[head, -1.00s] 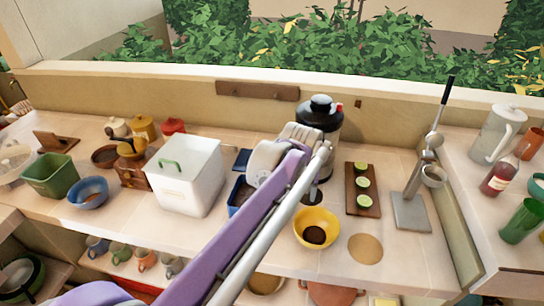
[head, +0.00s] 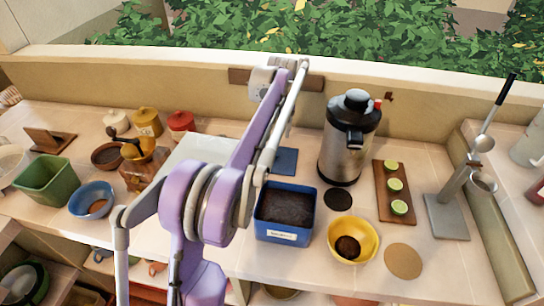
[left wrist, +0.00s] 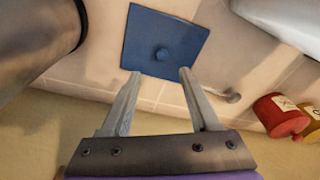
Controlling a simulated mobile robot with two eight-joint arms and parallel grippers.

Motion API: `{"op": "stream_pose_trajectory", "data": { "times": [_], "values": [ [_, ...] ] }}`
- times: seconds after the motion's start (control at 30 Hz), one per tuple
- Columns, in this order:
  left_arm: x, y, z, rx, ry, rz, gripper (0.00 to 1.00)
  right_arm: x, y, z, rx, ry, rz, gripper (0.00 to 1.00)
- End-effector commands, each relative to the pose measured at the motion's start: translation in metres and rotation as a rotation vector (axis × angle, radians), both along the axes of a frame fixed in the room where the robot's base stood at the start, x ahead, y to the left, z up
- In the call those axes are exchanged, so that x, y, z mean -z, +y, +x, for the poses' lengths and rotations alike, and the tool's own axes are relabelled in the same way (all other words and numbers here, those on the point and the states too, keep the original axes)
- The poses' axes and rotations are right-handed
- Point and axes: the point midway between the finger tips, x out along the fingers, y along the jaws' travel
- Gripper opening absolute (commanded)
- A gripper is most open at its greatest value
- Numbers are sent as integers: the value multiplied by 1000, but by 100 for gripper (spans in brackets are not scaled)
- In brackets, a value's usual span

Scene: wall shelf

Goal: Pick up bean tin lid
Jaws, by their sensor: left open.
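The bean tin lid is a flat blue square with a round knob. In the left wrist view the lid (left wrist: 160,35) lies ahead of my left gripper (left wrist: 162,74), whose two fingers are apart with nothing between them; the fingertips appear near its edge. In the head view the lid (head: 286,161) lies on the counter behind the open blue bean tin (head: 263,223), which holds dark contents. My left arm passes left of the lid, and its fingers are hidden there. My right gripper is in neither view.
A steel urn (head: 345,150) stands right of the lid. A white box (head: 200,150) is left of it, partly behind my arm. A yellow bowl (head: 365,228) and a board with lime slices (head: 383,200) are to the right. The wall is close behind.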

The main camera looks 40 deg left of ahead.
Motion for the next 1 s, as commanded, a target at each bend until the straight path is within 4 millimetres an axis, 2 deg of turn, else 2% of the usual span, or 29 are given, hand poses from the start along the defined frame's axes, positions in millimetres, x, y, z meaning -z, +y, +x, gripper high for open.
{"op": "stream_pose_trajectory", "data": {
  "times": [0.1, 0.2, 0.43, 0.7, 1.0],
  "values": [
    [22, 2, 1, 0, 0, 0, 62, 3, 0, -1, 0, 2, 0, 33],
    [36, 4, 2, 1, 0, 0, 62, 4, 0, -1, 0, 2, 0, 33],
    [53, 7, 4, 1, -1, 0, 62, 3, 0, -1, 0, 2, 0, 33],
    [90, 15, 7, 2, -1, 0, 62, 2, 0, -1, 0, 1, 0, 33],
    [97, 15, 7, 2, -1, 0, 62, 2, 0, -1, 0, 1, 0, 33]
  ]
}}
